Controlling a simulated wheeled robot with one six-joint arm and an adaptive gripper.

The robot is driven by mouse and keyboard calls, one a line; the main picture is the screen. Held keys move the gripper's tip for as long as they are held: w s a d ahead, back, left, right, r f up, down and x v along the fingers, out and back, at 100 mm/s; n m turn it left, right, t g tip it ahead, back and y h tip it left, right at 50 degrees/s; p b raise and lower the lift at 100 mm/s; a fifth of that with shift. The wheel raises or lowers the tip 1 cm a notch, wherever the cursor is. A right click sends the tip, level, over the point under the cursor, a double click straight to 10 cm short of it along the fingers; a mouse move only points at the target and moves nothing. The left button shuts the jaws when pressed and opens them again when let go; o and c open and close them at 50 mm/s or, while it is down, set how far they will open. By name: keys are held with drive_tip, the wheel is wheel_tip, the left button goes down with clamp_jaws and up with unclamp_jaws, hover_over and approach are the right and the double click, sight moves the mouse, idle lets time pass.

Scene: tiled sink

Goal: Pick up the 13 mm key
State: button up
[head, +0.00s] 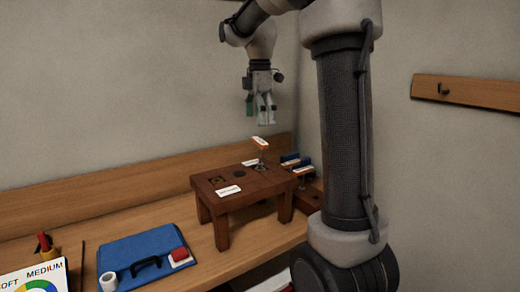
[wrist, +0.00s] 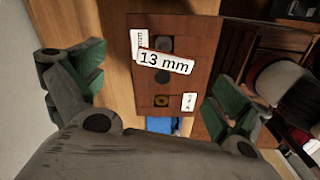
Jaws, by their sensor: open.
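The 13 mm key stands upright on a small reddish-brown wooden stand (head: 222,200). Its white tag with an orange edge (head: 260,143) tops a thin grey shaft. In the wrist view the tag reading "13 mm" (wrist: 167,62) faces the camera and hides most of the key. My gripper (head: 266,122) points down above the stand, apart from the key. In the wrist view the gripper (wrist: 157,92) is open, with green pads on either side of the tag and nothing between them. The stand (wrist: 205,75) lies below.
A white label (head: 229,190) lies at the stand's front edge. More tagged items (head: 303,171) sit on a lower block behind right. A blue case (head: 140,250) with a white roll (head: 108,281) lies front left. The wall is close behind the bench.

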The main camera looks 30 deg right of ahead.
sight(260, 140)
drive_tip(key=shift+s+f+n, duration=0.1)
drive_tip(key=shift+f+n, duration=0.05)
drive_tip(key=shift+n, duration=0.25)
drive_tip(key=f, duration=0.7)
drive_tip(key=shift+s+a+f, duration=0.2)
drive_tip(key=shift+s+f, duration=0.05)
drive_tip(key=shift+s, duration=0.05)
